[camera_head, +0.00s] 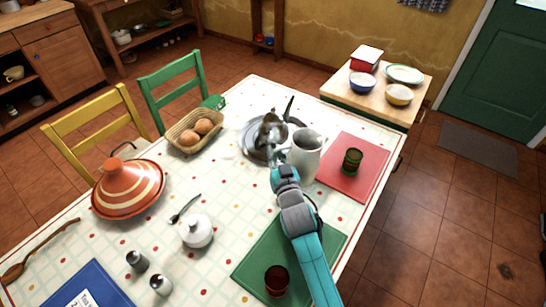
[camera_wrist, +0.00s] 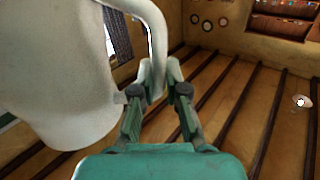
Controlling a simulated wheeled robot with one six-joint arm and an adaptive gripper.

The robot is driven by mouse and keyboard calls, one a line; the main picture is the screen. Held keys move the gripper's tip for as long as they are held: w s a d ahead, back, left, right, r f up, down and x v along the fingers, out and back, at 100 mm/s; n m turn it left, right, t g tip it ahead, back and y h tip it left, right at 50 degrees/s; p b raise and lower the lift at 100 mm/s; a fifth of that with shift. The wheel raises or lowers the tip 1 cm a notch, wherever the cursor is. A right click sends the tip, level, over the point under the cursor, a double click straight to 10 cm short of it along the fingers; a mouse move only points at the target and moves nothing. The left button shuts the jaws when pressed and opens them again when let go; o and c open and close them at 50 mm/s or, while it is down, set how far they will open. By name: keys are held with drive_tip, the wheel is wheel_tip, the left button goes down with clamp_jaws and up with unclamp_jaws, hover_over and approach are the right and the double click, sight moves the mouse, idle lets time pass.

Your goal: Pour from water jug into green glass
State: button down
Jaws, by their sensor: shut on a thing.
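The white water jug (camera_head: 307,158) is near the far right of the table, left of the green glass, and looks roughly upright. Whether it touches the table is unclear. My gripper (camera_head: 280,158) is at the jug's near left side. In the wrist view my gripper (camera_wrist: 160,76) is shut on the jug's handle, and the jug's pale body (camera_wrist: 60,75) fills the left. The green glass (camera_head: 352,160) stands upright on the red placemat (camera_head: 362,183), a short way right of the jug. The level inside the jug cannot be seen.
A grey plate (camera_head: 255,147) with dark utensils lies behind the jug. A bread basket (camera_head: 186,142), striped tagine (camera_head: 129,190) and white sugar bowl (camera_head: 197,232) stand to the left. A dark red glass (camera_head: 277,281) stands on the green placemat (camera_head: 262,262), beside my arm.

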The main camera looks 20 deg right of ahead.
sight(314, 139)
drive_tip(key=shift+s+d+r+m, duration=0.1)
drive_tip(key=shift+d+r+m, duration=1.85)
drive_tip(key=shift+r+m, duration=0.2)
drive_tip(key=shift+s+d+r+m, duration=0.1)
drive_tip(key=shift+d+r+m, duration=0.1)
drive_tip(key=shift+d+m, duration=0.85)
drive_tip(key=shift+d+r+m, duration=0.2)
drive_tip(key=shift+d+m, duration=0.2)
drive_tip(key=shift+d, duration=1.25)
drive_tip(key=shift+d, duration=0.2)
drive_tip(key=shift+d, duration=0.7)
drive_tip(key=shift+s+d, duration=0.1)
drive_tip(key=shift+d, duration=0.2)
drive_tip(key=shift+d+r+m, duration=0.55)
drive_tip(key=shift+r+m, duration=0.35)
drive_tip(key=shift+m, duration=0.1)
idle(0.9)
